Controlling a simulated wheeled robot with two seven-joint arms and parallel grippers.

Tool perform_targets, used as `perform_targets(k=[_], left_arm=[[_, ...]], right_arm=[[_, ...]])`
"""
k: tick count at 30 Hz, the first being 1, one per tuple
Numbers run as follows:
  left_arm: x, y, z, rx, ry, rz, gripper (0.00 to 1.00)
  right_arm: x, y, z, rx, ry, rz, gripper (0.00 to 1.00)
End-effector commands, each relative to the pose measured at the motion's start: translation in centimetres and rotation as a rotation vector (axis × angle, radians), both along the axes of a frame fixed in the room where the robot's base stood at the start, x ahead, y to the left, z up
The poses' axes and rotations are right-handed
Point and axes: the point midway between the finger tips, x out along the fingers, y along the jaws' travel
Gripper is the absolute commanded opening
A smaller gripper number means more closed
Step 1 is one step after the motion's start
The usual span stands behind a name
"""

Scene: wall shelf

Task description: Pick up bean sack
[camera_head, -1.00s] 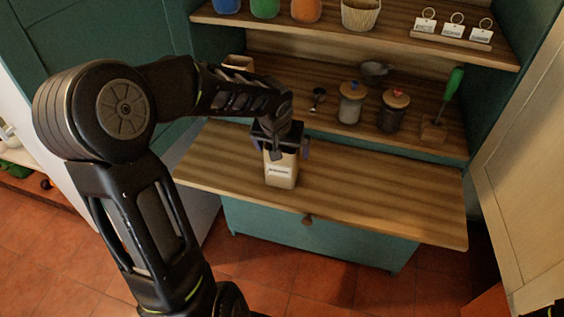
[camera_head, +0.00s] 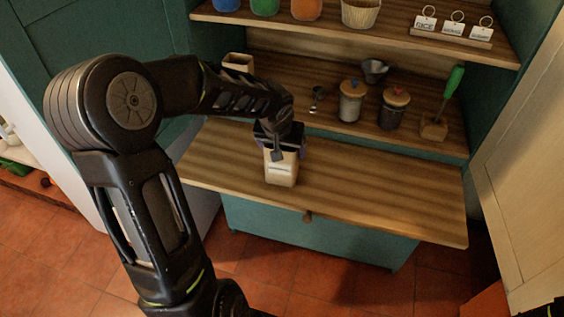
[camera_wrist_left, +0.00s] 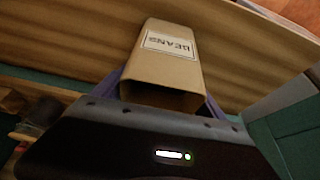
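The bean sack (camera_head: 283,173) is a tan, box-shaped paper bag with a white label, upright at the fold-out board. In the left wrist view the sack (camera_wrist_left: 164,68) shows its label reading BEANS. My left gripper (camera_head: 280,153) is over the sack's top from above. Its purple fingers lie against both sides of the sack in the wrist view, shut on it. The upper part of the sack is partly hidden by the gripper. I cannot tell whether its base touches the board.
The wooden board (camera_head: 380,205) is clear to the right of the sack. Behind it, a shelf holds a lidded glass jar (camera_head: 350,103), a dark jar (camera_head: 393,110), a small metal scoop (camera_head: 317,98) and a green-handled tool (camera_head: 453,82). Another tan container (camera_head: 238,62) stands behind my arm.

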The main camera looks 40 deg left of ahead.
Motion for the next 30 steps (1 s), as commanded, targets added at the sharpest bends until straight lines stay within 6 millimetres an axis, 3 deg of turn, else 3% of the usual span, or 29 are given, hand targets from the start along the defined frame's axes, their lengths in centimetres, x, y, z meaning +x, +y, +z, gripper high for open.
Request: perform_targets(k=[24,30], left_arm=[[0.00,0.00,0.00,0.000,0.000,0.000,0.14],[0.06,0.01,0.10,0.001,-0.002,0.000,0.13]], right_arm=[[0.00,0.00,0.00,0.000,0.000,0.000,0.36],[0.00,0.00,0.01,0.000,0.000,0.000,0.36]])
